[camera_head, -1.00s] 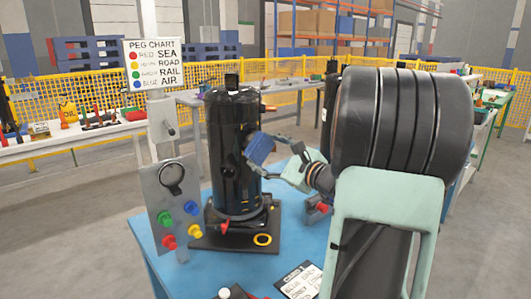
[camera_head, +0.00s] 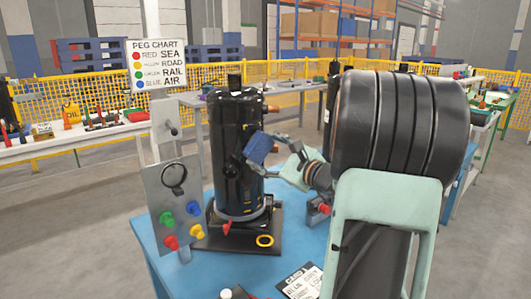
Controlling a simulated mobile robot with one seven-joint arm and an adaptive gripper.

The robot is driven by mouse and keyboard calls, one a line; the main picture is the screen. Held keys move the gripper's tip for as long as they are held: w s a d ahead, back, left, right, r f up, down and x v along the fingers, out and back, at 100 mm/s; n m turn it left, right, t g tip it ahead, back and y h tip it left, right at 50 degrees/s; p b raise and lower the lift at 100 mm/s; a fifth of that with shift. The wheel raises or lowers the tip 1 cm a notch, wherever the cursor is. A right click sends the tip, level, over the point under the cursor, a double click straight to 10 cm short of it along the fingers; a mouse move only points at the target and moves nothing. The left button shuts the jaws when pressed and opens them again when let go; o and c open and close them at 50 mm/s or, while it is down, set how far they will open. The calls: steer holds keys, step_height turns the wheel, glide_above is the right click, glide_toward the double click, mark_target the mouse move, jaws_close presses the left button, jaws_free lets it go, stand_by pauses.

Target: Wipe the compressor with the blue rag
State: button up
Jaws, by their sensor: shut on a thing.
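The compressor (camera_head: 231,160) is a tall, glossy black cylinder standing upright on a dark base plate on the blue table. My gripper (camera_head: 274,151) is at its right side, about mid-height. It is shut on the blue rag (camera_head: 258,149), which shows as a small dark blue block shape against the compressor's right side. The rag appears to touch the compressor, but I cannot be sure of contact. Part of my arm hides the area to the right.
A grey panel (camera_head: 163,228) with coloured pegs stands left of the compressor. The peg chart (camera_head: 157,66) is behind it.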

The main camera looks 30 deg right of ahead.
mark_target(263, 137)
steer(key=shift+w, duration=0.35)
steer(key=shift+s+r+p, duration=0.1)
steer(key=shift+r+p, duration=0.85)
steer(key=shift+r, duration=1.1)
steer(key=shift+f, duration=0.1)
steer(key=shift+b, duration=0.4)
steer(key=shift+f, duration=0.1)
steer(key=f+b, duration=0.3)
steer(key=b, duration=0.1)
steer(key=shift+w+a+f, duration=0.15)
steer(key=shift+w+f, duration=0.05)
steer(key=shift+f, duration=0.2)
